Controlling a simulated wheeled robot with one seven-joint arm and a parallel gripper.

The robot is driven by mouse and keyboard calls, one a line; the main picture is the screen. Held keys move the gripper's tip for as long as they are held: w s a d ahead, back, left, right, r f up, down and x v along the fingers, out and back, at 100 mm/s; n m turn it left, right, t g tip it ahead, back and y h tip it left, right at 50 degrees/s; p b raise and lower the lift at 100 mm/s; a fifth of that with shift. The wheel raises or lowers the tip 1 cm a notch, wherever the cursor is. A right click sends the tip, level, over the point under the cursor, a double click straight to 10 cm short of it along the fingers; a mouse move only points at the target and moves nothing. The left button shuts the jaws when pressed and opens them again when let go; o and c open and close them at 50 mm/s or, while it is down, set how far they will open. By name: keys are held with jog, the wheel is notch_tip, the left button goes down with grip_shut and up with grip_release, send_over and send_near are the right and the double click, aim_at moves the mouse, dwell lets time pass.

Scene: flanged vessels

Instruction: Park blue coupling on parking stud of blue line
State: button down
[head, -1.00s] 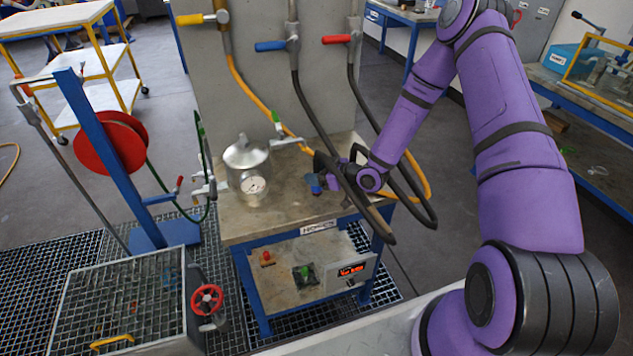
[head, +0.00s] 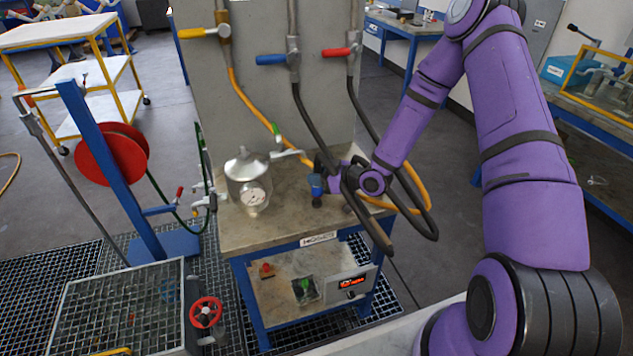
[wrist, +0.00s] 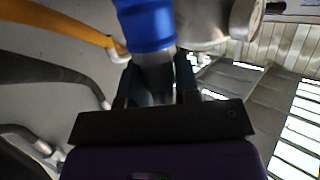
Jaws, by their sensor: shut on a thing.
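The blue coupling (head: 316,185) is upright above the worktop, right of the metal vessel (head: 247,180). My gripper (head: 325,172) is shut on it. In the wrist view the coupling's blue body (wrist: 147,22) stands past my dark fingers (wrist: 155,88), with a grey lower section between them. The blue line has a blue-handled valve (head: 271,59) on the upright panel, and a black hose (head: 308,118) runs down from it. I cannot make out the blue line's parking stud; my arm and the hoses cover part of the worktop.
An orange hose (head: 250,98) and another black hose (head: 362,112) hang close around my wrist. The vessel has a gauge and a side nozzle with a green-handled valve. The front of the worktop (head: 270,234) is clear. A red reel (head: 112,153) stands left.

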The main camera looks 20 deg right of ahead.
jog(key=s+r, duration=0.1)
jog(key=s, duration=1.3)
jog(key=w+r, duration=0.1)
jog(key=w, duration=0.3)
jog(key=w+r, duration=0.1)
jog(key=w, duration=0.4)
jog(key=w+r, duration=0.2)
jog(key=w, duration=0.2)
jog(key=shift+w+d+r, duration=0.1)
jog(key=shift+w, duration=0.3)
jog(key=shift+w+r, duration=0.3)
jog(key=shift+w, duration=0.2)
jog(key=shift+f, duration=0.1)
jog(key=shift+f, duration=2.8)
jog(key=shift+f, duration=1.85)
